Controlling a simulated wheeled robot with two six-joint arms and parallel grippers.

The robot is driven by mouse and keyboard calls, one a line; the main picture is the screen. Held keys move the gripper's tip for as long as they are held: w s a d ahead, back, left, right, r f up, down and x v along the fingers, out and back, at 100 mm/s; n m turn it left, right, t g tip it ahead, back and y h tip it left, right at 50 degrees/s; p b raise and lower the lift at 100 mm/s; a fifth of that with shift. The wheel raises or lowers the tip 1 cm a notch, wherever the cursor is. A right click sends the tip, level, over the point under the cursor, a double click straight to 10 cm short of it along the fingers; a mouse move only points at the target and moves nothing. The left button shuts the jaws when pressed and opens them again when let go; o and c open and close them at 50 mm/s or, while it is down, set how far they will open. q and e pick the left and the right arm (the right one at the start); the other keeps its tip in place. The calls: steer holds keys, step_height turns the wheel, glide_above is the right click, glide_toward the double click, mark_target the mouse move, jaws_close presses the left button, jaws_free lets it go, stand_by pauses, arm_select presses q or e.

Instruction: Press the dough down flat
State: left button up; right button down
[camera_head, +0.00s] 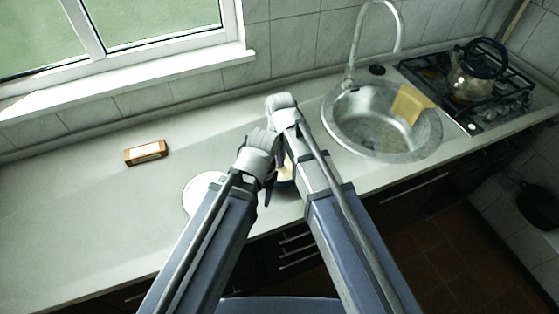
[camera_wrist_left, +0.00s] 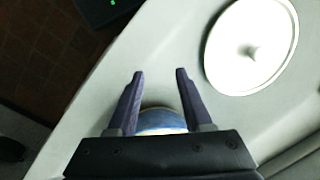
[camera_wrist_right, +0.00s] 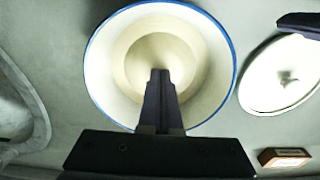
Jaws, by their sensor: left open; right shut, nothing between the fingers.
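A white enamel pot with a blue rim (camera_wrist_right: 93,75) stands on the counter, seen from above in the right wrist view. Pale, round dough (camera_wrist_right: 138,58) lies in its bottom. My right gripper (camera_wrist_right: 160,72) is shut and empty, its fingertips over the dough; whether they touch it I cannot tell. In the head view my arms hide most of the pot (camera_head: 285,176). My left gripper (camera_wrist_left: 158,72) is open and empty; part of the pot (camera_wrist_left: 162,121) shows below and between its fingers. A white round lid with a knob (camera_wrist_left: 228,50) lies beside the pot on the counter.
A brown box (camera_head: 146,152) lies further back on the counter (camera_head: 75,215). A sink (camera_head: 345,130) with a yellow cloth or sponge (camera_head: 408,104) and a tap is to the right, then a stove with a kettle (camera_head: 474,78). The left part of the counter is clear.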

arm_select(q)
steer(key=shift+r, duration=0.1)
arm_select(e)
steer(key=shift+r, duration=0.15)
arm_select(q)
step_height(320, 180, up, 8)
steer(key=p, duration=0.8)
arm_select(e)
step_height(320, 180, up, 8)
